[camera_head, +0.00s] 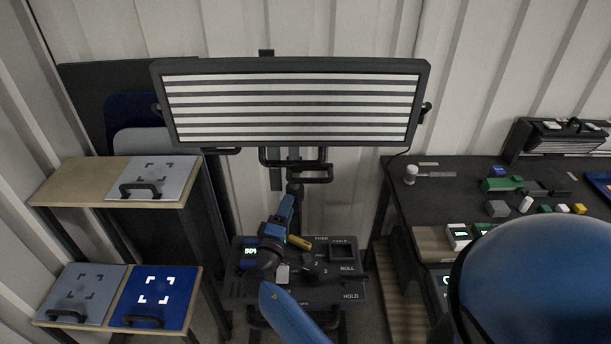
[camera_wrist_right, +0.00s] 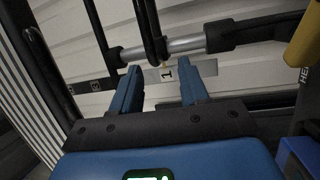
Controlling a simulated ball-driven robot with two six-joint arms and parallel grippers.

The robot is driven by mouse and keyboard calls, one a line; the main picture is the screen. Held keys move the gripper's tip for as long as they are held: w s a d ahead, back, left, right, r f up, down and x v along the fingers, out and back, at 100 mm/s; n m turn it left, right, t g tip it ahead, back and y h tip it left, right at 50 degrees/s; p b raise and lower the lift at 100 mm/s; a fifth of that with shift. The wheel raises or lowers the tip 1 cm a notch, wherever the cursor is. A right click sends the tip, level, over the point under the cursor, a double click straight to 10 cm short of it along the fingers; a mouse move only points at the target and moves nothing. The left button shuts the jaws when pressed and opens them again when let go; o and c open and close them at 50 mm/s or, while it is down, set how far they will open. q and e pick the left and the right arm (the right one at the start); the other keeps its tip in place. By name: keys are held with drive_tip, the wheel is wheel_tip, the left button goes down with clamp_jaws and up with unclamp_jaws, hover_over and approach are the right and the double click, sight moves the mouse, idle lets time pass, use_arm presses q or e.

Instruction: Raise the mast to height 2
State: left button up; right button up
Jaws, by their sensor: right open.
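The mast (camera_head: 294,185) stands upright under a wide light board (camera_head: 290,110) with bright horizontal stripes. A black handle (camera_head: 318,178) sits at the mast just below the board. My right gripper (camera_head: 288,203) is below that handle, pointing up at the mast. In the right wrist view my blue fingers (camera_wrist_right: 158,68) are spread and empty. A silver bar (camera_wrist_right: 182,47) with black ends crosses just beyond their tips; I cannot tell whether they touch it. A small plate marked 1 (camera_wrist_right: 166,75) shows between the fingers. My left gripper is out of view.
A dark control box (camera_head: 345,270) with labels including ROLL and HOLD stands under the gripper. Shelves with a grey panel (camera_head: 180,172) and a blue panel (camera_head: 180,285) stand left. A dark bench (camera_head: 450,190) with several small parts stands right. A yellow part (camera_wrist_right: 305,42) lies close right in the wrist view.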

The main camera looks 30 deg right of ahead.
sight(311, 181)
drive_tip(key=shift+m+g+h, duration=0.6)
drive_tip(key=shift+g+h, duration=0.1)
drive_tip(key=shift+h, duration=0.1)
drive_tip(key=w+d+r+p, duration=0.1)
drive_tip(key=d, duration=0.2)
drive_tip(key=w+d+r+p, duration=0.1)
drive_tip(key=d, duration=0.2)
drive_tip(key=w+d+p, duration=0.1)
drive_tip(key=d, duration=0.2)
drive_tip(key=shift+w+d+r+p, duration=0.15)
drive_tip(key=shift+d+r+p, duration=0.15)
drive_tip(key=shift+d+r, duration=0.1)
drive_tip(key=shift+w+d, duration=0.15)
drive_tip(key=shift+w, duration=0.1)
clamp_jaws()
